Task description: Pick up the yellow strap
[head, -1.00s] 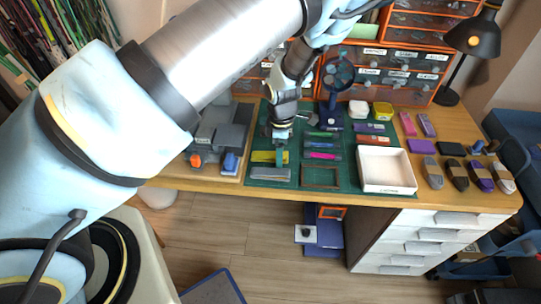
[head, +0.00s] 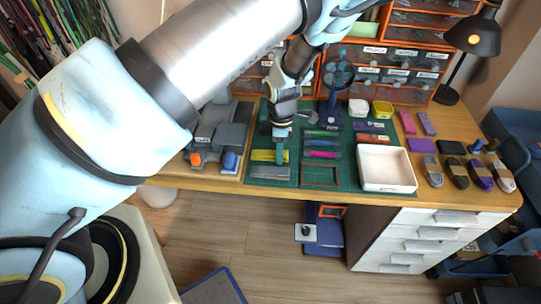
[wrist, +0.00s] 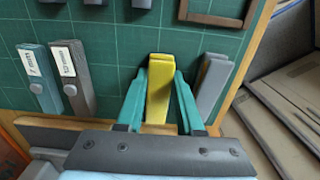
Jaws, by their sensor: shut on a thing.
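The yellow strap (wrist: 159,84) lies on the green cutting mat, between the two teal fingers of my gripper (wrist: 160,90) in the wrist view. The fingers are shut on it, one along each side. In the head view the yellow strap (head: 263,156) shows near the mat's front left part, with my gripper (head: 280,152) reaching down over it from above. The fingers hide part of the strap there. I cannot tell any gap between the strap and the mat.
A grey strap (wrist: 213,82) lies just beside the right finger. A white tray (head: 386,184) stands on the mat's right side. A dark empty frame (head: 320,185) lies near the front edge.

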